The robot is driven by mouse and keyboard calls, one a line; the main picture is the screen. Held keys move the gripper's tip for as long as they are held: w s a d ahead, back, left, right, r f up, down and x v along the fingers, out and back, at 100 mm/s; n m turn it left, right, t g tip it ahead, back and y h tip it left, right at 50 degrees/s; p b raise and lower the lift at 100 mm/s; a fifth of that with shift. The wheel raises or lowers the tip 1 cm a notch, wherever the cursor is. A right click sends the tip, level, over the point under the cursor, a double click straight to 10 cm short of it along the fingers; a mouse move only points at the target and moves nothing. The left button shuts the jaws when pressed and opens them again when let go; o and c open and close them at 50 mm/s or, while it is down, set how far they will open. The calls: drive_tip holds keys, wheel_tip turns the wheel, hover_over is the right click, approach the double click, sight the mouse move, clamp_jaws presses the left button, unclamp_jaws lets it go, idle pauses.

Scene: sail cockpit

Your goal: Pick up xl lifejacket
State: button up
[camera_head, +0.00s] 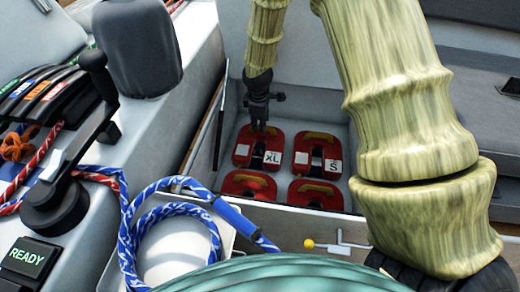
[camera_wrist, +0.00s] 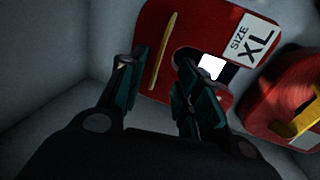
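The XL lifejacket (camera_head: 243,157) is red with a yellow strip and a white "SIZE XL" label, and lies at the back left of an open locker. In the wrist view the lifejacket (camera_wrist: 205,18) fills the upper middle, with its yellow strip (camera_wrist: 163,50) between my fingertips. My gripper (camera_head: 262,118) points down over it in the head view. In the wrist view my gripper (camera_wrist: 155,65) is open, one finger left of the strip and one right of it, by the dark central opening. I cannot tell whether the fingers touch the lifejacket.
The S lifejacket (camera_head: 322,153) lies just right of the XL one. Two more red lifejackets lie in front, left (camera_head: 248,186) and right (camera_head: 316,193). Locker walls (camera_wrist: 40,90) stand close on the left. A blue rope (camera_head: 207,203) and winch handle (camera_head: 82,140) are outside the locker.

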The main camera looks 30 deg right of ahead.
sight(260, 144)
drive_tip(key=shift+w+d+f+b, duration=0.15)
drive_tip(key=shift+f+b, duration=0.4)
drive_tip(key=shift+f, duration=0.3)
drive_tip(key=shift+w+d+f+b, duration=0.2)
drive_tip(key=shift+f+b, duration=0.3)
drive_tip(key=shift+f, duration=0.35)
drive_tip(key=shift+w+d+f+b, duration=0.15)
drive_tip(key=shift+f+b, duration=0.4)
drive_tip(key=shift+f, duration=0.3)
drive_tip(key=shift+r, duration=0.1)
clamp_jaws()
